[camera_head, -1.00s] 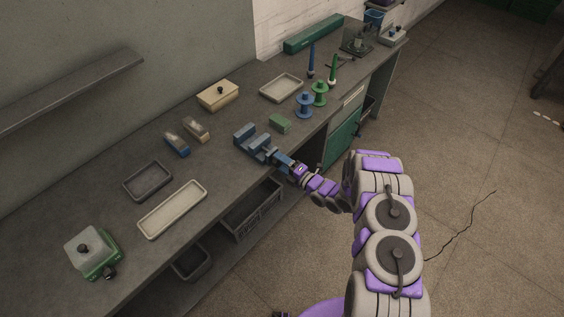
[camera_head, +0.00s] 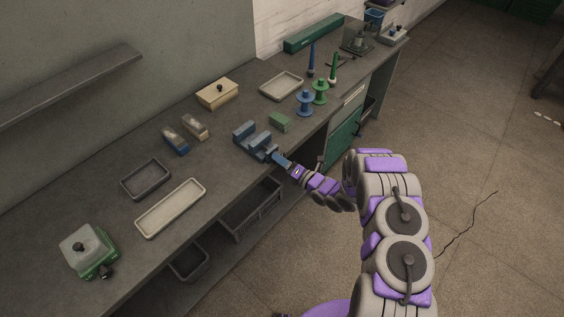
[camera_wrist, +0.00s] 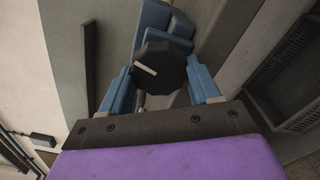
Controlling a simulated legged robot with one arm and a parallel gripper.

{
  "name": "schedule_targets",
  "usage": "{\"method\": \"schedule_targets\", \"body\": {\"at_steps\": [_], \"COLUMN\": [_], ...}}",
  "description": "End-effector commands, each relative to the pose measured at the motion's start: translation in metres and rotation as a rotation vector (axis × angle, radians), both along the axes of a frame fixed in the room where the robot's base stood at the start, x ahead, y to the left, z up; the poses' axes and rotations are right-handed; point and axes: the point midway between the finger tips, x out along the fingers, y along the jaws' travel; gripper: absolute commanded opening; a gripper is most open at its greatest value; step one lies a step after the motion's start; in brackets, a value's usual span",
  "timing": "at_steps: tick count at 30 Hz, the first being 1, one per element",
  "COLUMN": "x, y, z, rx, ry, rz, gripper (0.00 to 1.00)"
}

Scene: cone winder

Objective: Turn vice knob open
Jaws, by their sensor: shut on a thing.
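The blue vice (camera_head: 254,142) stands near the front edge of the workbench, in the middle of the head view. Its dark, many-sided knob (camera_wrist: 158,68) shows in the wrist view with a pale line across its face, tilted down to the right. Behind the knob is the blue vice body (camera_wrist: 165,22). My gripper (camera_wrist: 160,84) has its two blue fingers on either side of the knob and is shut on it. In the head view my gripper (camera_head: 282,161) reaches the vice's front end; the knob is hidden there.
A small green block (camera_head: 280,122) lies right of the vice. Blue (camera_head: 305,104) and green (camera_head: 320,92) spool stands are further right. A cream tray (camera_head: 171,208) and a dark tray (camera_head: 146,179) lie to the left. A dark crate (camera_head: 252,209) sits below the bench.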

Motion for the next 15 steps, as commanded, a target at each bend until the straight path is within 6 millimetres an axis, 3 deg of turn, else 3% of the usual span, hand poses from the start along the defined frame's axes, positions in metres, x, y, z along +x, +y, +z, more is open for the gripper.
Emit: {"method": "schedule_targets", "body": {"at_steps": [7,8,15], "x": [-0.0040,-0.0038,-0.0028], "y": [0.0010,0.0010,0.0004], "z": [-0.0072,-0.0072,-0.0034], "rx": [-0.005,-0.005,-0.003], "ry": [0.017,0.017,0.009], "rz": [0.004,0.004,0.002], "gripper": [0.31,0.65,0.87]}}
